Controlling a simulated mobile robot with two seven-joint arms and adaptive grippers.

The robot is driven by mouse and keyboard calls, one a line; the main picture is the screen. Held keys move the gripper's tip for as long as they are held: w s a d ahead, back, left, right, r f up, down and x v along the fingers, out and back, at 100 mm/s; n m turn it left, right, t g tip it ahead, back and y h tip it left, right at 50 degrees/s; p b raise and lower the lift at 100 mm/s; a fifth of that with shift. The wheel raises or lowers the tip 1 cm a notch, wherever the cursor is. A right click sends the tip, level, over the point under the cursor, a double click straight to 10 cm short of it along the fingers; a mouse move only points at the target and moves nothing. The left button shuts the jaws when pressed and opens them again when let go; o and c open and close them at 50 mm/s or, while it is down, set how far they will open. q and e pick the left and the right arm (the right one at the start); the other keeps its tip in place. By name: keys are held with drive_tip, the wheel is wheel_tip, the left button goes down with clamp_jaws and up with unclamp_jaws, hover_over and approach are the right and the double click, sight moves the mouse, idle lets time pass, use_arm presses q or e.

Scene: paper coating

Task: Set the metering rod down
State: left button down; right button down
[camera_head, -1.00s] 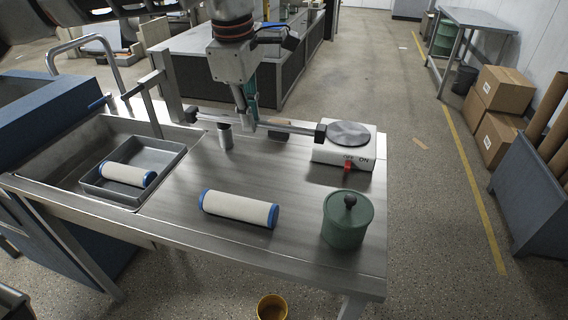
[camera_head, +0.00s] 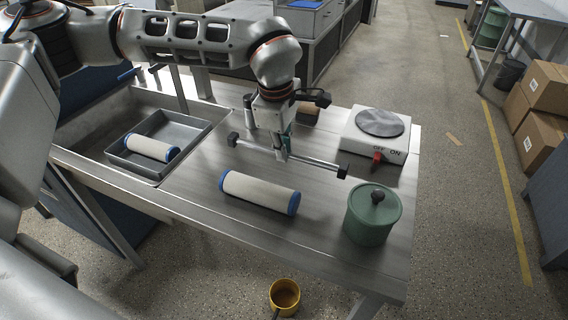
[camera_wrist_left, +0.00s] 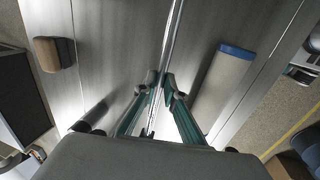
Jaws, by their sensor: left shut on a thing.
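The metering rod (camera_head: 315,162) is a thin metal bar with black square end blocks. My left gripper (camera_head: 282,154) points down and is shut on the rod near its middle. The rod lies level just behind the white roll with blue ends (camera_head: 258,192), apart from it. It is low over the steel table (camera_head: 210,220); I cannot tell whether its end blocks touch the top. In the left wrist view the rod (camera_wrist_left: 174,40) runs up between the green fingers (camera_wrist_left: 158,86), with the roll (camera_wrist_left: 222,85) to its right. My right gripper is not in view.
A hotplate with a red switch (camera_head: 400,150) stands behind the rod's right end. A green lidded pot (camera_head: 365,225) stands in front of it. A tray (camera_head: 195,135) with a second roll (camera_head: 152,148) sits in the sink at left. A yellow bucket (camera_head: 284,298) is on the floor.

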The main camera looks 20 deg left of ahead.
sight(285, 172)
use_arm(q)
drive_tip(key=shift+f, duration=2.35)
drive_tip(key=shift+f, duration=0.15)
drive_tip(key=c, duration=2.1)
unclamp_jaws()
wheel_tip(285, 172, up, 12)
drive_tip(key=s, duration=0.2)
drive_tip(key=shift+s, duration=0.2)
